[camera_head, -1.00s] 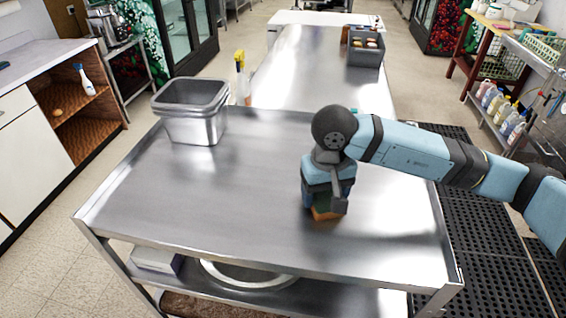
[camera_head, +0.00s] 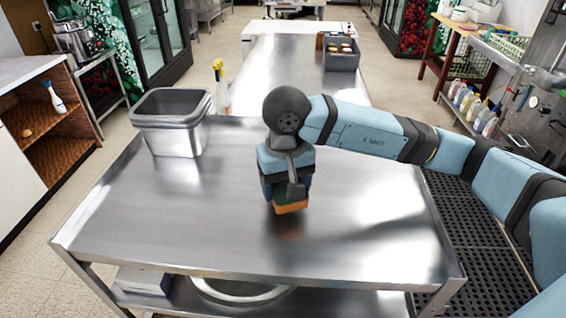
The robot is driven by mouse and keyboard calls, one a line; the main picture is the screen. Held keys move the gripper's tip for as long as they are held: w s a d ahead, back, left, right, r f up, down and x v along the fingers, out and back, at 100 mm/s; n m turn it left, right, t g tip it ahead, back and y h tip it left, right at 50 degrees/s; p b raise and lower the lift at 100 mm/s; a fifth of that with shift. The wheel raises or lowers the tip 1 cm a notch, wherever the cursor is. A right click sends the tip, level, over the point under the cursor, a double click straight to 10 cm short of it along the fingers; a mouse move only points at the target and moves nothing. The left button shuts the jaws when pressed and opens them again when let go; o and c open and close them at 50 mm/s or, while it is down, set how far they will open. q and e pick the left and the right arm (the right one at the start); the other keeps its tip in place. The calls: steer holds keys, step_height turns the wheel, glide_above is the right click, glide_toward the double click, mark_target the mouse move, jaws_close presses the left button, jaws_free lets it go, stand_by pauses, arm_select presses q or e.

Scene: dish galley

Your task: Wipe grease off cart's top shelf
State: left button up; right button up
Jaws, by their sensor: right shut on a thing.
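The cart's steel top shelf (camera_head: 175,220) fills the lower middle of the head view. It is shiny, and I cannot tell grease from reflections on it. My right gripper (camera_head: 287,192) points down over the middle of the shelf. It is shut on a sponge (camera_head: 291,207) with an orange lower side and a darker green part above. The sponge is at or just above the shelf; I cannot tell if it touches. My left gripper is not in view.
A steel bin (camera_head: 172,120) stands on the shelf's back left corner. A yellow-topped spray bottle (camera_head: 219,85) is behind the cart. A long steel table (camera_head: 290,75) with a grey crate (camera_head: 341,55) extends beyond. The shelf's front and left are clear.

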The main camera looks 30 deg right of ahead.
steer(key=shift+r+p, duration=0.65)
steer(key=shift+r, duration=1.8)
steer(key=shift+w, duration=0.1)
